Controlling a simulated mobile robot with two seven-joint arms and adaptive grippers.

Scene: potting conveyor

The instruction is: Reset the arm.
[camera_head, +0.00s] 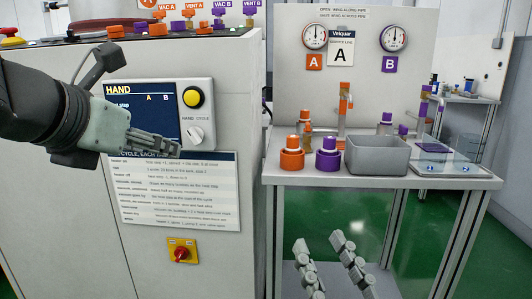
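My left arm comes in from the left in front of the grey cabinet. My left gripper (180,149) points right, between the control panel and the instruction sheet. Its fingers overlap from this side, so I cannot tell whether they are apart. My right gripper (319,242) rises from the bottom edge, in front of the bench. Its two fingers stand apart with nothing between them. The rest of my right arm is out of the picture.
The cabinet (60,190) carries a yellow button (193,97) and a red knob (181,254). The bench (350,179) holds an orange pot (291,160), a purple pot (328,162) and a grey bin (377,157). Green floor shows beneath it.

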